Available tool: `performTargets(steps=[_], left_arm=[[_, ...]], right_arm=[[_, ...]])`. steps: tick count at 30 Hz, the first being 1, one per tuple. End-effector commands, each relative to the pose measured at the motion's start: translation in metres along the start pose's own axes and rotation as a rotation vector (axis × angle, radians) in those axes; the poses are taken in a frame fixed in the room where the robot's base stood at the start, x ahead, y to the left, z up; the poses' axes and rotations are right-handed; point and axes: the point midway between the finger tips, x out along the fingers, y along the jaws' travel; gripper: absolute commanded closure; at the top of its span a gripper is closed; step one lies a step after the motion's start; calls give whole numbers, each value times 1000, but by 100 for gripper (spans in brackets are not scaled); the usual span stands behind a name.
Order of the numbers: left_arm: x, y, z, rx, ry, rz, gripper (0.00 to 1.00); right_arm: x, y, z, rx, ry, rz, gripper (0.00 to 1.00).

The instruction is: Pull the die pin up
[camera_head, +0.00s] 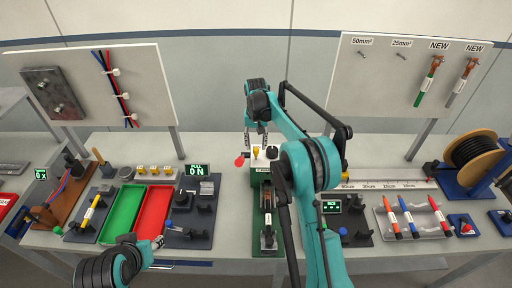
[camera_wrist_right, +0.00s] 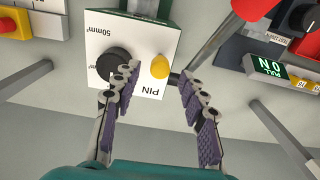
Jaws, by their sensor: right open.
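The die pin appears to be the yellow round knob (camera_wrist_right: 159,67) beside the PIN label on the white top of a press (camera_wrist_right: 135,38). A black knob (camera_wrist_right: 113,64) sits beside it. In the head view the white top (camera_head: 262,161) is just below my right gripper (camera_head: 256,138). In the right wrist view the right gripper (camera_wrist_right: 160,73) is open, with one fingertip on each side of the yellow knob. I cannot tell whether they touch it. My left gripper (camera_head: 158,242) is low at the left, mostly hidden by its arm; its jaws are unclear.
A red ball handle (camera_head: 239,161) sticks out left of the press. Green (camera_head: 122,214) and red (camera_head: 153,214) trays lie to the left. Red- and blue-handled tools (camera_head: 408,218) and a cable spool (camera_head: 472,158) are at the right. Display boards stand behind.

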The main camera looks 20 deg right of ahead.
Motion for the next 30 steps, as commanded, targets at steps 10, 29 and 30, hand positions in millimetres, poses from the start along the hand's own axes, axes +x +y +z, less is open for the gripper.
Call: performTargets(steps=[10,29,30], left_arm=[[0,0,0,0,0,0,60],[0,0,0,0,0,0,60],[0,0,0,0,0,0,60]], right_arm=[[-74,0,0,0,1,0,57],[-97,0,0,0,1,0,57],[-97,0,0,0,1,0,57]])
